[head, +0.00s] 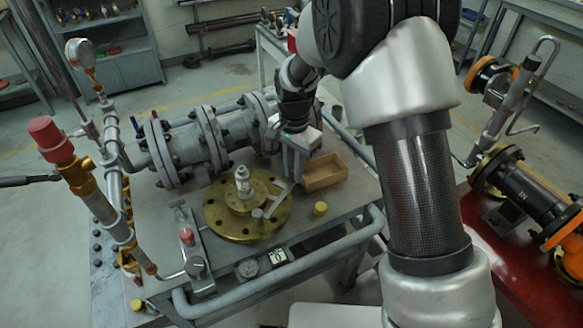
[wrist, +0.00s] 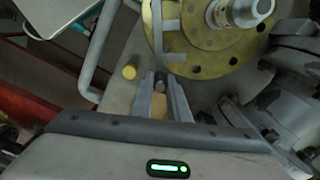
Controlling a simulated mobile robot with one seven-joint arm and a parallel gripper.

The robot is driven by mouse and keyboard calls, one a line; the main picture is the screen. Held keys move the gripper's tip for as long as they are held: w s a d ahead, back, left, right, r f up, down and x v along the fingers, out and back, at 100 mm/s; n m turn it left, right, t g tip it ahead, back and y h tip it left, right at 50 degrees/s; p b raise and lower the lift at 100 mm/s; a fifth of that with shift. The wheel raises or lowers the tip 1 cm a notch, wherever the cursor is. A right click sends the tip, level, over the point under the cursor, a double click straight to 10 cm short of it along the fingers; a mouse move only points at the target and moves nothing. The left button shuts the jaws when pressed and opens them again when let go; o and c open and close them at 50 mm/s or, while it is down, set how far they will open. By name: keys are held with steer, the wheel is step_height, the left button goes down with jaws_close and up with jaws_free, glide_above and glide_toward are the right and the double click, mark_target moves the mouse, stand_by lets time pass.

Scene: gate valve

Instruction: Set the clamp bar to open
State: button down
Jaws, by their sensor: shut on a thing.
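The clamp bar (head: 278,201) is a thin grey bar lying over the brass flange (head: 222,222), pointing out from a small post near its front right. Its outer end is at my gripper (head: 293,172). In the wrist view the bar (wrist: 157,25) crosses the brass disc (wrist: 205,58), and my gripper (wrist: 162,82) has its fingers close around a small dark round piece at the bar's end. The fingers partly hide this grip. A grey stem stands upright in the middle of the flange.
An open wooden box (head: 325,173) stands just right of my gripper. A yellow cap (head: 320,208) sits near the table's right edge. Grey flanged pipework (head: 185,150) lies behind the brass flange. A gauge and red-capped valve pipe (head: 58,145) rise at the left.

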steer(key=c, duration=1.7)
jaws_free()
steer(key=shift+r, duration=0.1)
step_height(320, 180, up, 17)
steer(key=shift+r+p, duration=0.15)
steer(key=shift+p, duration=0.45)
